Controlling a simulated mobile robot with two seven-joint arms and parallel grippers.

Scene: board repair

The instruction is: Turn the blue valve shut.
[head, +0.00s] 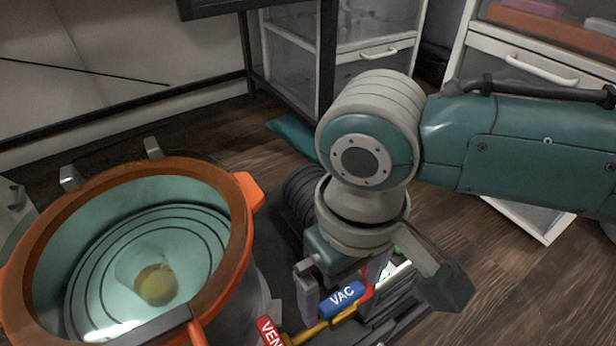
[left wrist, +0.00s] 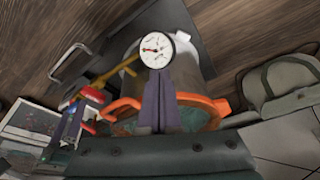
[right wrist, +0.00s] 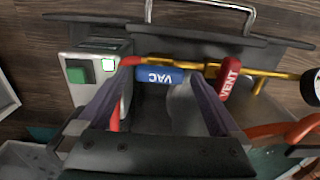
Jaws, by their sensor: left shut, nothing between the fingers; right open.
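The blue valve handle, marked VAC (head: 342,298), sits on a brass pipe (head: 310,332) at the bottom of the head view. In the right wrist view the blue handle (right wrist: 158,76) lies roughly along the pipe. My right gripper (head: 338,300) is open, with one finger at each end of the handle. In the right wrist view its fingers (right wrist: 160,82) spread to either side of the handle; I cannot tell whether they touch it. My left gripper (left wrist: 160,78) is shut and empty in front of a round gauge (left wrist: 156,49).
A red VENT handle (right wrist: 229,80) stands crosswise on the same pipe. An orange-rimmed pot (head: 245,235) is left of the valves. A box with a green button (right wrist: 80,72) is beside the blue handle.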

